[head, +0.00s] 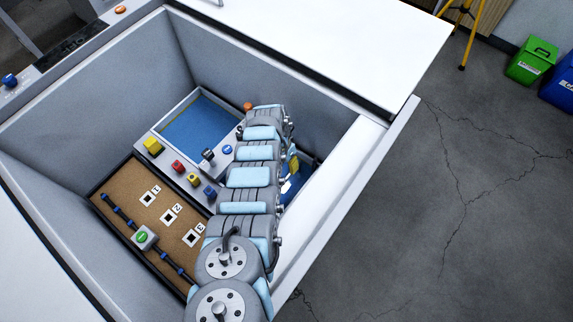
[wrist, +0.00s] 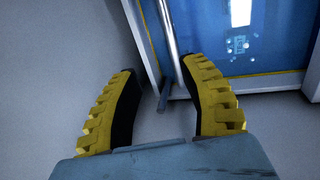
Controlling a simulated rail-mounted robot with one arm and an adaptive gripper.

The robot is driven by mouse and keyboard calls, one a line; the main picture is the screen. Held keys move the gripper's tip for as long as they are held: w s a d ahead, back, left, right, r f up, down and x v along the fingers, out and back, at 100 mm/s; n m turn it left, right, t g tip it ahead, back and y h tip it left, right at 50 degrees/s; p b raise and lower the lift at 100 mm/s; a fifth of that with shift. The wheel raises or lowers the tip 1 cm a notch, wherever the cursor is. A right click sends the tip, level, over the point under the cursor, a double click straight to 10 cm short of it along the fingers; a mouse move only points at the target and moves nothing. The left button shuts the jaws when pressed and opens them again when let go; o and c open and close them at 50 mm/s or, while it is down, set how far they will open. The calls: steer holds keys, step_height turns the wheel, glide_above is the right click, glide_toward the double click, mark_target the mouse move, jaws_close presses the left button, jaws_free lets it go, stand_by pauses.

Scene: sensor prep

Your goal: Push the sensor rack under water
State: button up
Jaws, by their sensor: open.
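My gripper (wrist: 160,66) is open in the wrist view, with a yellow, black-padded finger on each side and nothing held. A shiny metal rod (wrist: 166,30) and a short dark peg (wrist: 163,98) show beyond and between the fingertips, apart from them as far as I can tell. A blue panel or water surface (wrist: 232,52) with bright reflections lies to the right. In the head view, my gripper is mostly hidden behind my arm; a yellow finger (head: 293,164) shows by a blue patch (head: 292,187). I cannot clearly identify the sensor rack. A blue basin (head: 200,128) lies left of my arm.
Grey walls (head: 100,85) enclose the work well. A brown board (head: 125,180) carries numbered labels and a green button (head: 143,238). A white top (head: 340,35) lies behind.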

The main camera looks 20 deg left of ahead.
steer(key=a+r+p, duration=0.3)
steer(key=r+p, duration=0.5)
steer(key=r, duration=1.2)
steer(key=shift+w, duration=0.45)
